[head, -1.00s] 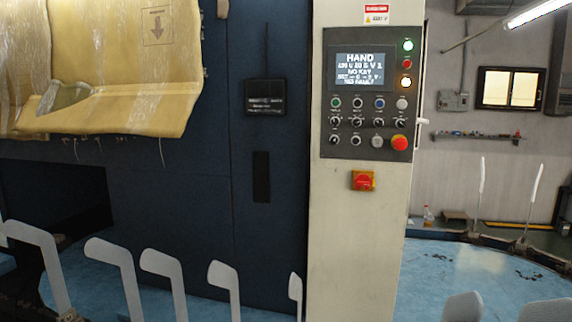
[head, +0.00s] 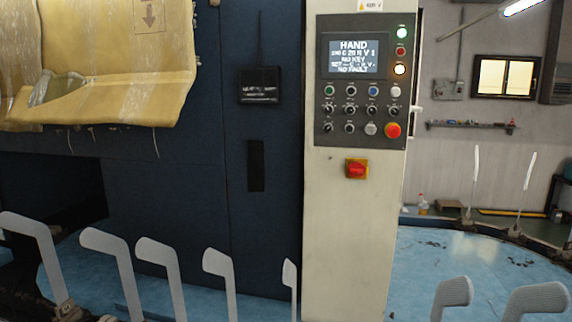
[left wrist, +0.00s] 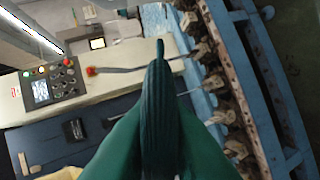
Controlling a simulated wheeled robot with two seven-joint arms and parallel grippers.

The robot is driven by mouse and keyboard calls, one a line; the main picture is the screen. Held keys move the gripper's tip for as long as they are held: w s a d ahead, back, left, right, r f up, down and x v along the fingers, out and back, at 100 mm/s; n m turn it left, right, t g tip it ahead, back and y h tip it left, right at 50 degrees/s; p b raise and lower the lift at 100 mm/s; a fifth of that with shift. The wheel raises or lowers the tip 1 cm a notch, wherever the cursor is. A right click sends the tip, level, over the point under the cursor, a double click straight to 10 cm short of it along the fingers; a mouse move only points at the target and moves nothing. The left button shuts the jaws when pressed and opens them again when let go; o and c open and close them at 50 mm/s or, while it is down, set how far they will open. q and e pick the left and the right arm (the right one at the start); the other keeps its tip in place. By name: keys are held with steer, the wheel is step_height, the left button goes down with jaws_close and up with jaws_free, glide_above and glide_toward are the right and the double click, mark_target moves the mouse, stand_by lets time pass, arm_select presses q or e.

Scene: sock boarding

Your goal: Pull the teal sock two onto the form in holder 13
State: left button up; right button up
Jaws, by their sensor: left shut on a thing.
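I cannot tell which one is in holder 13. Neither gripper shows in the head view, and my right gripper is in no view.
A cream control cabinet (head: 350,230) rises behind the forms, beside a dark blue machine wall (head: 200,190). A yellowish plastic-wrapped cover (head: 110,95) hangs at upper left. The blue round table (head: 430,265) carries more forms at right. Several holders (left wrist: 215,85) line its rim.

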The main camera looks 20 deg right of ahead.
arm_select(q)
steer(key=shift+w+r+m+g, duration=0.3)
steer(key=shift+w+m+g, duration=0.1)
steer(key=shift+w, duration=0.15)
steer(key=shift+w+r+h, duration=0.1)
steer(key=shift+w+h, duration=0.2)
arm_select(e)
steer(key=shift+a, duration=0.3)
arm_select(q)
steer(key=shift+w+m+g, duration=0.25)
steer(key=shift+m+g, duration=0.05)
steer(key=shift+m, duration=0.1)
